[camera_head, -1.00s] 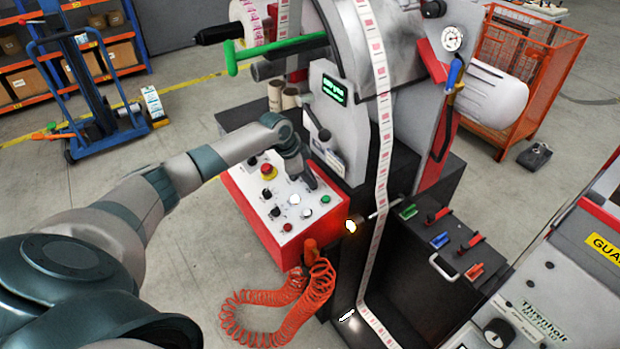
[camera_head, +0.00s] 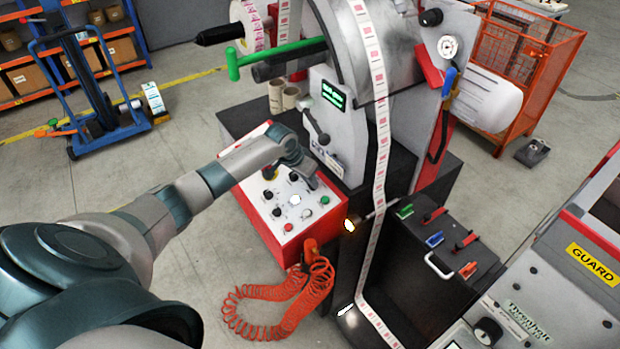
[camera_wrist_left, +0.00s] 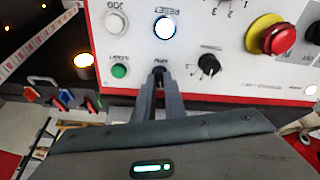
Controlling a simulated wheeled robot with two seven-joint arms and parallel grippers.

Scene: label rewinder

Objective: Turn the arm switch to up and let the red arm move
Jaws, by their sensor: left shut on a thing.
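The arm switch (camera_wrist_left: 159,70) is a small dark knob with a partly covered label on the white control panel (camera_head: 265,197). It shows in the left wrist view between my fingertips; my gripper hides it in the head view. My left gripper (camera_head: 312,180) is over the panel's right side, and its fingers (camera_wrist_left: 160,82) are shut on the switch. I cannot tell which way the switch points. A red arm-like part (camera_head: 430,68) sits beside the pressure gauge at the machine's upper right; I cannot tell for sure that it is the red arm. My right gripper is not in view.
On the panel are a lit white reset button (camera_wrist_left: 164,28), a green start button (camera_wrist_left: 120,71), a black selector knob (camera_wrist_left: 209,65) and a red-and-yellow emergency stop (camera_wrist_left: 271,36). A coiled orange hose (camera_head: 285,300) hangs below. A label web (camera_head: 379,150) runs down the machine.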

